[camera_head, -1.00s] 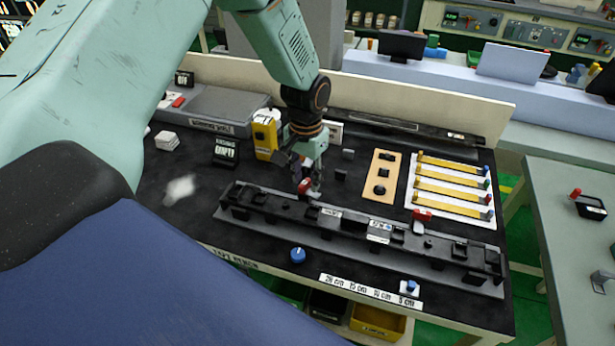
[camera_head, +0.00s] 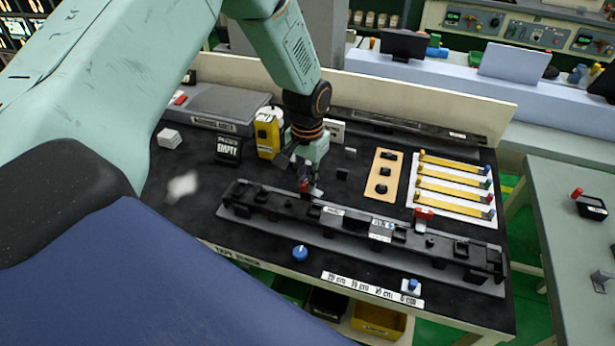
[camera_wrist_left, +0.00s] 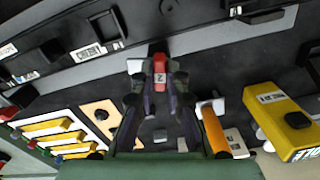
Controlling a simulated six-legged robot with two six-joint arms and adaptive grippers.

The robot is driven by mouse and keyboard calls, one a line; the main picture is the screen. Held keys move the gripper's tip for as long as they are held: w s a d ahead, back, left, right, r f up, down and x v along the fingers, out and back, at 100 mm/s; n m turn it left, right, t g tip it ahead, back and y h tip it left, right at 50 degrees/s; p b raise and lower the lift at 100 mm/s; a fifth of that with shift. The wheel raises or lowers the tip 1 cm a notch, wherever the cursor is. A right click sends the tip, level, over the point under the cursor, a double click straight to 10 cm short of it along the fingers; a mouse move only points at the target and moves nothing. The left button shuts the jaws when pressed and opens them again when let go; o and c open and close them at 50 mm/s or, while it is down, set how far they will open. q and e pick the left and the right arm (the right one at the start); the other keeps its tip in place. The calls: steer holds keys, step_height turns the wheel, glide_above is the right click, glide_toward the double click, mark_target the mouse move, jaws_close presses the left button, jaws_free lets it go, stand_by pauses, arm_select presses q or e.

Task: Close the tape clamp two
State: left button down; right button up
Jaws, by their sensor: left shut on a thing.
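The clamp with a red handle (camera_head: 314,191), marked with what looks like a 2, sits at the back edge of the long black fixture (camera_head: 345,226). In the left wrist view the red handle (camera_wrist_left: 160,72) is between the fingers. My left gripper (camera_head: 305,181) points down behind the fixture and is shut on this handle; it also shows in the left wrist view (camera_wrist_left: 159,86). The fingers partly hide the clamp, so I cannot tell whether its jaw is fully down. A second red clamp (camera_head: 424,214) sits farther right on the fixture. My right gripper is not in view.
A yellow device (camera_head: 267,135) stands close behind my left gripper. A blue knob (camera_head: 300,253) is at the front.

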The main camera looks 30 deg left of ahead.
mark_target(307, 181)
arm_select(q)
steer(key=shift+m, duration=0.3)
steer(key=m, duration=0.6)
steer(key=shift+m, duration=0.3)
steer(key=m, duration=0.4)
steer(key=shift+m, duration=1.7)
steer(key=c, duration=1.4)
jaws_free()
steer(key=shift+o, duration=0.2)
step_height(307, 181, up, 12)
